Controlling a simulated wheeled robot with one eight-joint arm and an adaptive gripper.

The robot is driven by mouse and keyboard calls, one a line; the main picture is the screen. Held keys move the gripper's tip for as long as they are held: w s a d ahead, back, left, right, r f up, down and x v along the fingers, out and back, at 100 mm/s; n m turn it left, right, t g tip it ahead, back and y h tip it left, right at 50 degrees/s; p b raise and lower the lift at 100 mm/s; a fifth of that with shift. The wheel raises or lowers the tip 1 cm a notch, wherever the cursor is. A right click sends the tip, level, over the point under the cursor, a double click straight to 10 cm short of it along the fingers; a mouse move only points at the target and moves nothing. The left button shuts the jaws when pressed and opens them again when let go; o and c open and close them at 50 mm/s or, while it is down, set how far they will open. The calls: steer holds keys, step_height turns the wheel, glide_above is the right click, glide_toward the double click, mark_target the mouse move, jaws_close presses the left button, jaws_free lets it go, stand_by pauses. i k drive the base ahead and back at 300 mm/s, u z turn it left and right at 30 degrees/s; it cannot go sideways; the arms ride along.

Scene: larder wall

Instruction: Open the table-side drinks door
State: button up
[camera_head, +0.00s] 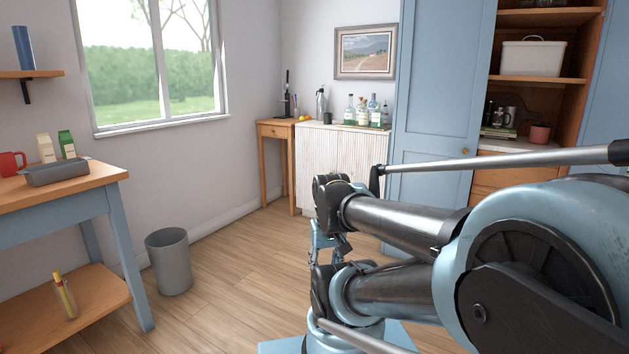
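The white drinks cabinet (350,127) with a ribbed front stands against the back wall, beside a small wooden side table (276,130). Its left door (316,165), nearest that table, looks shut flush with the front. The lower right of the cabinet front is hidden behind my arm. My gripper (318,256) seems to hang at the end of the arm, low in front of the cabinet and apart from it as far as I can see. It is small and partly covered by my arm links, so its fingers are unclear.
Bottles stand on a tray (362,125) on the cabinet top. A tall blue cupboard door (432,90) stands open right of the cabinet. A grey bin (169,262) and a blue-legged table (60,190) are at left. The floor between bin and cabinet is clear.

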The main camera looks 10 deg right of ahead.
mark_target(316, 148)
steer(key=u, duration=0.1)
steer(key=i, duration=3)
steer(key=u, duration=0.25)
